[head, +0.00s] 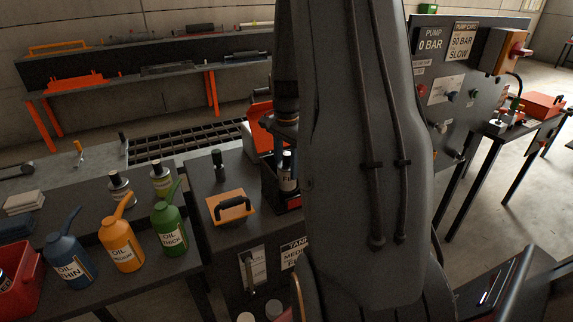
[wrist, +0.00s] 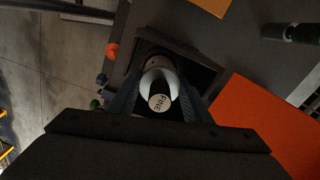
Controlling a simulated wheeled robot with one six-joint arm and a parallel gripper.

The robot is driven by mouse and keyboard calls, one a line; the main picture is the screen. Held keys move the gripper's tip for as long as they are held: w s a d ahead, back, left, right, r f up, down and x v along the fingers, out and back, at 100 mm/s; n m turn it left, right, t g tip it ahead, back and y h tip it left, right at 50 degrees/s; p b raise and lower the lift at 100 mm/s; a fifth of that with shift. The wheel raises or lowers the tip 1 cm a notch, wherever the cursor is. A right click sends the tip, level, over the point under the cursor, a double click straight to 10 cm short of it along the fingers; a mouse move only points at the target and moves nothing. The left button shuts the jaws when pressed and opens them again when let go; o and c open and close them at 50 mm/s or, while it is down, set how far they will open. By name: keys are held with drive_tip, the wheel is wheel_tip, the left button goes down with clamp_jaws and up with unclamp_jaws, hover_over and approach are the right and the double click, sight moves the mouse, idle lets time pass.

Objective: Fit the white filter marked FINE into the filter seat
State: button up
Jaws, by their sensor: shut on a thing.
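The filter is over or inside a dark square opening (wrist: 205,72), which appears to be the filter seat. In the head view the filter (head: 288,184) stands upright at the dark box (head: 270,190), beside my arm. Its lower end is hidden, so I cannot tell how deep it sits. My arm hides most of the gripper in the head view.
An orange plate with a black handle (head: 226,213) lies left of the box. A raised orange-red lid (head: 259,113) is behind it. Two other filters (head: 119,190) (head: 161,182) and oil cans (head: 121,246) stand at left. A pump panel (head: 440,115) is at right.

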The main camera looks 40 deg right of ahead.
sight(287, 154)
drive_tip(key=shift+f+b, duration=0.9)
drive_tip(key=shift+f, duration=1)
drive_tip(key=o, duration=1.2)
drive_tip(key=shift+o, duration=0.2)
drive_tip(key=shift+r+b, duration=1.1)
drive_tip(key=shift+r, duration=2.8)
